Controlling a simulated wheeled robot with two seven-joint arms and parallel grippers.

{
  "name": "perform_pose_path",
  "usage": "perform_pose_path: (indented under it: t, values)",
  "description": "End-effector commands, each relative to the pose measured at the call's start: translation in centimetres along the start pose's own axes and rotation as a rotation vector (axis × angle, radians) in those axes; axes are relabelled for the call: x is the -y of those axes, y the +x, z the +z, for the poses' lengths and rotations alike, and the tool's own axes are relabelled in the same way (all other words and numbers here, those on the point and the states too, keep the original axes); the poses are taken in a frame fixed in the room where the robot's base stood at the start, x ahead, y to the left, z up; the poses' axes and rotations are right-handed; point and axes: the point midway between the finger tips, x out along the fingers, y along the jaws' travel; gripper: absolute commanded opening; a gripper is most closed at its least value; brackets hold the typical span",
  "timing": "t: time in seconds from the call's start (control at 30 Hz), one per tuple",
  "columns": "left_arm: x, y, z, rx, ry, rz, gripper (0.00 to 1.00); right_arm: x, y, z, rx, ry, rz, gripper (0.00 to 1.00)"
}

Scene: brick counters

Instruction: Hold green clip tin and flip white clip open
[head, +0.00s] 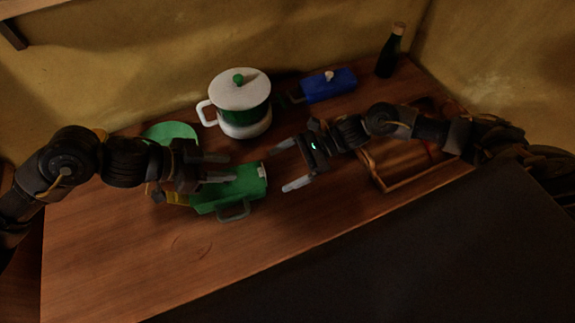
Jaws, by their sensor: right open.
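The green clip tin (222,198) lies on the wooden counter, left of the middle. A white clip (262,171) shows at its right end, and a grey handle (235,212) on its near side. My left gripper (233,168) is at the tin's far left part. Its fingers are apart, one overlapping the tin's top and one beyond its far edge; whether they grip it is unclear. My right gripper (277,168) is open and empty, to the right of the tin, with its fingers pointing left toward the white clip and a small gap between.
A white and green pot (239,92) stands behind the tin. A blue box (330,86) and a dark bottle (390,55) are farther back right. A green round thing (172,132) and a wooden frame (400,183) flank the arms. The front counter is clear.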

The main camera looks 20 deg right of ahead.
Motion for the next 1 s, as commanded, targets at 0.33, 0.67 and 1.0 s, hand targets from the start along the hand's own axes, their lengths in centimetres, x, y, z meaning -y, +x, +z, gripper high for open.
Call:
perform_pose_path:
  t: [0.33,0.67,1.0]
  values:
    - [0.0,0.0,0.0,0.000,0.000,0.000,0.36,0.1,0.8,-1.0,-0.011,-0.008,-0.021,0.96]
    - [0.0,0.0,0.0,0.000,0.000,0.000,0.36,0.2,6.3,-1.0,-0.009,-0.007,-0.019,0.96]
    - [0.0,0.0,0.0,0.000,0.000,0.000,0.36,0.3,10.3,-1.1,-0.012,-0.007,-0.021,0.96]
